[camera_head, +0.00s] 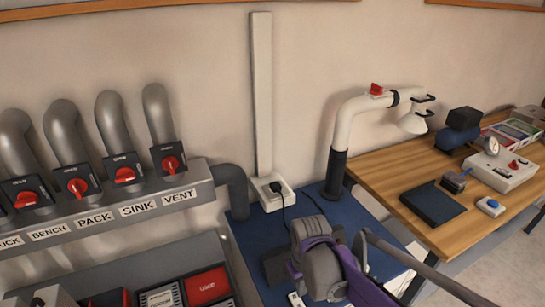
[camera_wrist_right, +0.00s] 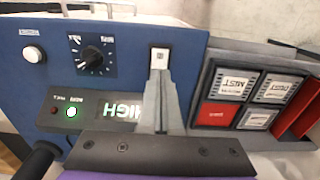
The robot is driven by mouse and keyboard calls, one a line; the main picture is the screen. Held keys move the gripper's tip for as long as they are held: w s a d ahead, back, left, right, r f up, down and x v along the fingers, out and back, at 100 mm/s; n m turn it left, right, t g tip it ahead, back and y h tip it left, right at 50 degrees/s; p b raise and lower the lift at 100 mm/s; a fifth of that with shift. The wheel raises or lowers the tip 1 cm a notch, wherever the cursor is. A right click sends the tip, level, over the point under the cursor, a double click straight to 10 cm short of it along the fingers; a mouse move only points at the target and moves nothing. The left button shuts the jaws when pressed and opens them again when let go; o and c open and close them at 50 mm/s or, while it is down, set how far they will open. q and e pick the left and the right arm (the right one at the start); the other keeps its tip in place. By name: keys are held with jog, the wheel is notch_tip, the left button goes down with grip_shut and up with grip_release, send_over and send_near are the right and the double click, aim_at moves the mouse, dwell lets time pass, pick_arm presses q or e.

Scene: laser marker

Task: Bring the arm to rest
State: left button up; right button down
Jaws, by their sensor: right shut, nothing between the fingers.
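My right gripper (camera_wrist_right: 160,85) is shut and empty in the wrist view. Its fingers point at a small white square button or tag (camera_wrist_right: 159,58) with a dark mark, on a blue panel (camera_wrist_right: 125,75); I cannot tell whether they touch it. In the head view my right arm comes in from the lower right, with its grey and purple wrist over the blue bench; its fingertips cannot be made out there. My left gripper is not in view.
The blue panel has a black knob (camera_wrist_right: 94,53), a white button (camera_wrist_right: 33,54) and a lit green display (camera_wrist_right: 122,109). Labelled tiles (camera_wrist_right: 233,83) lie beside it. A white extraction arm (camera_head: 345,125) stands behind; red-handled valves (camera_head: 77,186) line the left wall. A wooden table (camera_head: 385,180) holds devices.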

jog(key=s+d+m+t, duration=0.2)
jog(key=s+d, duration=0.1)
jog(key=s, duration=0.4)
jog(key=s+d+r+m+t, duration=0.1)
jog(key=s+d+m+t, duration=0.1)
jog(key=s, duration=0.5)
jog(key=shift+d+t, duration=0.7)
jog(key=shift+d, duration=0.1)
